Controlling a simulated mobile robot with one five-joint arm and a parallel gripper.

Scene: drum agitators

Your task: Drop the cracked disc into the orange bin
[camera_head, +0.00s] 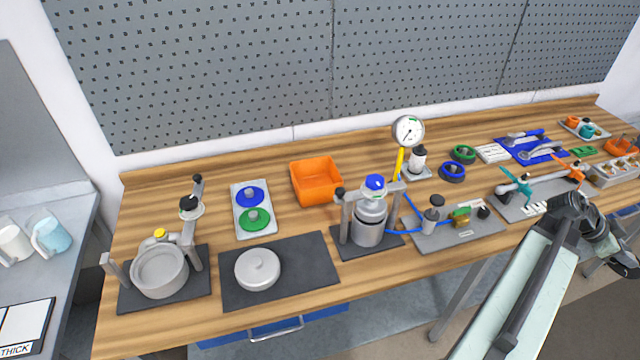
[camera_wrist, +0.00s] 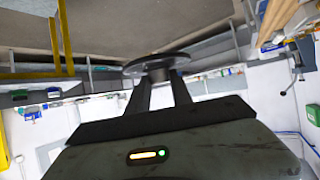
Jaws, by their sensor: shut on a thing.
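The orange bin (camera_head: 316,181) stands on the wooden bench in the head view, behind the dark mats and left of the gauge. Its open top faces up. In the wrist view my gripper (camera_wrist: 158,78) is shut on a dark grey disc (camera_wrist: 157,61), held flat across the fingertips. I see the disc nearly edge-on, so I cannot make out a crack. In the head view my arm reaches in at the lower right, away from the orange bin, and I cannot make out the held disc there.
A tray (camera_head: 239,196) with a blue and a green disc stands left of the bin. A steel vessel in a frame (camera_head: 368,222), a pressure gauge (camera_head: 408,131) and a pot (camera_head: 160,272) stand upright nearby. A grey lid (camera_head: 257,269) lies on a dark mat in front.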

